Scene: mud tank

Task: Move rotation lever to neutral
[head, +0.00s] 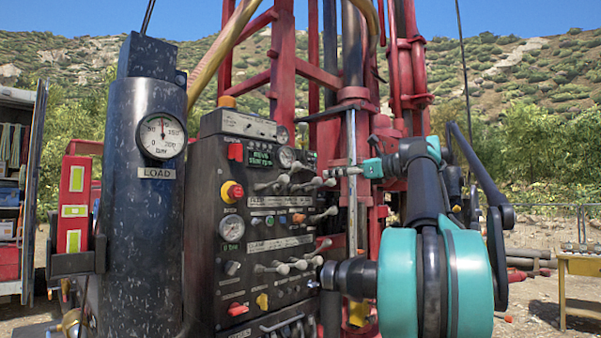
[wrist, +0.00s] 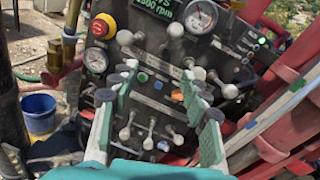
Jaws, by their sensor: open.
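The dark control panel (head: 262,215) carries several levers with pale knobs. An upper row of levers (head: 284,181) sits below the green display. A single lever (head: 322,214) sits lower right, and another group (head: 283,267) is further down. The labels are too small to read, so I cannot tell which lever is for rotation. My gripper (head: 345,171) reaches the panel's right side near the upper lever knobs. In the wrist view my gripper (wrist: 160,88) is open, its fingers spread in front of the panel (wrist: 160,70) with levers behind and between them. I see nothing held; contact is unclear.
A red emergency button (head: 232,191) and gauges are on the panel. A black cylinder with a LOAD gauge (head: 162,136) stands left. Red rig mast (head: 283,70) rises behind. A blue bucket (wrist: 39,113) is on the ground. A yellow table (head: 585,268) stands far right.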

